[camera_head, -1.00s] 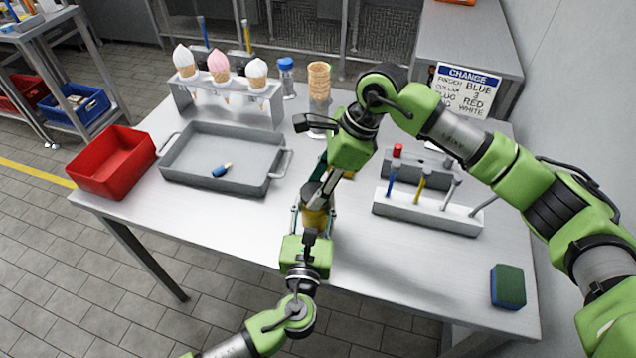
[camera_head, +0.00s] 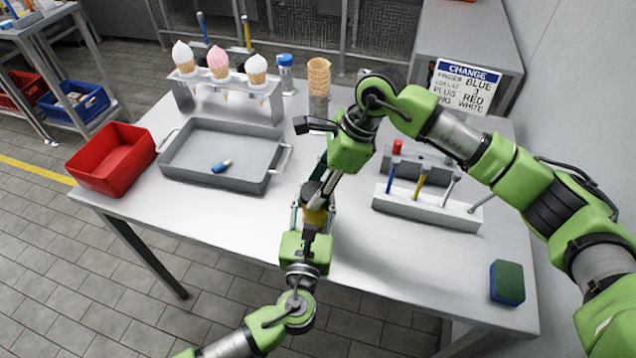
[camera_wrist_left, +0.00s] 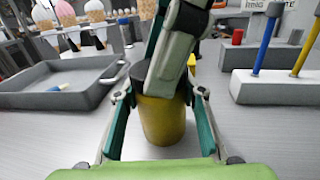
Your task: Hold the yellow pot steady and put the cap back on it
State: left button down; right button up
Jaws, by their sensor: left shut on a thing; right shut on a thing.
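The yellow pot (camera_head: 314,217) stands on the table between my two arms. In the left wrist view the pot (camera_wrist_left: 163,121) is upright, with the fingers of my left gripper (camera_wrist_left: 162,112) on both sides of it. My left gripper (camera_head: 313,214) is shut on the pot. My right gripper (camera_head: 318,190) points down at the pot's top from above. A dark cap (camera_wrist_left: 140,74) shows at the pot's top, at the right fingertips, mostly hidden by them. Whether it rests fully on the rim cannot be told.
A grey tray (camera_head: 190,180) with a blue-and-white piece (camera_head: 221,166) and a red bin (camera_head: 112,160) are at the left. A cone rack (camera_head: 228,88) stands behind. A white tool rack (camera_head: 428,212) is at the right, near a sponge (camera_head: 507,283). The front table is clear.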

jog(key=shift+f, duration=0.15)
jog(key=m+t, duration=0.1)
jog(key=m, duration=0.3)
jog(key=shift+s+t, duration=0.1)
jog(key=shift+t, duration=0.3)
dwell(0.6)
jog(key=o, duration=0.7)
jog(key=shift+c, duration=0.2)
jog(key=shift+h, duration=0.3)
jog(key=shift+r, duration=2.3)
jog(key=shift+c, duration=0.4)
